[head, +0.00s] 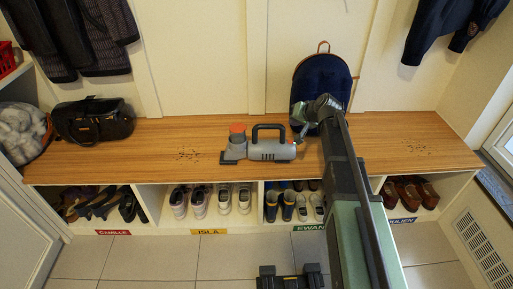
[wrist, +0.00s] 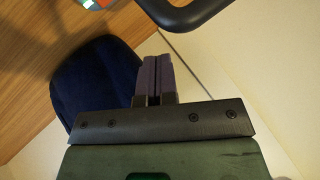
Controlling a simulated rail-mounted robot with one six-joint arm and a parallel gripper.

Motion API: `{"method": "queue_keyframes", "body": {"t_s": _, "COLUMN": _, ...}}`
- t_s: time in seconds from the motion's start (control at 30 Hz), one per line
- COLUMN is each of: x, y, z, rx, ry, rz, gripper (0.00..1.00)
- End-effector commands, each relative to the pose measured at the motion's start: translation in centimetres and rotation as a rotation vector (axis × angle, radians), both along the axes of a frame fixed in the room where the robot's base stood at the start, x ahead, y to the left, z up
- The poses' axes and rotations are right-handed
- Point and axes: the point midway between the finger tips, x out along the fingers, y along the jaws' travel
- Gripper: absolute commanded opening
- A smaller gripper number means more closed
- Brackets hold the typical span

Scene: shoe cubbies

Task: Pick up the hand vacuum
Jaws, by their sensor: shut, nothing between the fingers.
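The hand vacuum (head: 275,152) lies on the wooden bench, grey with a black loop handle and an orange-red cap at its left end. My gripper (head: 299,136) is at the right end of the vacuum in the head view, above the bench. In the wrist view, the two fingers of my gripper (wrist: 152,60) are together with nothing between them. The black handle of the vacuum (wrist: 187,17) curves along the top edge there, beyond the fingertips and apart from them. The rest of the vacuum is mostly out of that view.
A navy backpack (head: 317,77) stands on the bench (head: 400,146) behind my arm; it also shows in the wrist view (wrist: 85,80). A black bag (head: 93,121) sits at the left. Dark crumbs lie on the bench on both sides. Shoes fill the cubbies below.

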Motion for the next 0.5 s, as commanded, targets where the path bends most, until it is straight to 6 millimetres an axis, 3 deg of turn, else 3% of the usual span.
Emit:
{"method": "queue_keyframes", "body": {"t_s": 0.27, "x": 0.0, "y": 0.0, "z": 0.0, "rx": 0.0, "ry": 0.0, "rz": 0.0, "gripper": 0.0}}
{"method": "queue_keyframes", "body": {"t_s": 0.5, "x": 0.0, "y": 0.0, "z": 0.0, "rx": 0.0, "ry": 0.0, "rz": 0.0, "gripper": 0.37}}
